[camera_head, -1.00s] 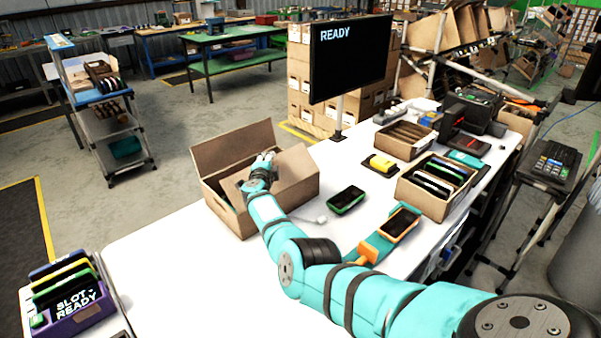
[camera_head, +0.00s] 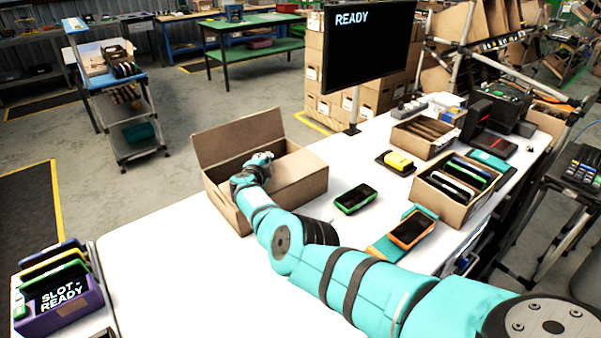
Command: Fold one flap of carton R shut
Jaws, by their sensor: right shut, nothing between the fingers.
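An open brown carton (camera_head: 303,191), which I take as carton R, stands on the white table. Its back flap (camera_head: 238,137) stands up. A flap at its right end (camera_head: 292,170) lies low, about level, over the right part of the opening. The left part of the opening shows a dark inside. My right gripper (camera_head: 264,157) is shut and empty over the opening, by the left edge of that right flap; whether it touches the flap I cannot tell. My right forearm hides part of the carton's front. My left gripper is not in view.
Right of the carton lie a green-edged device (camera_head: 356,199) and an orange-edged device (camera_head: 411,230). A box of upright devices (camera_head: 440,201) stands further right. A monitor (camera_head: 368,48) rises behind. A purple slot rack (camera_head: 60,307) stands at the left. The table's front left is clear.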

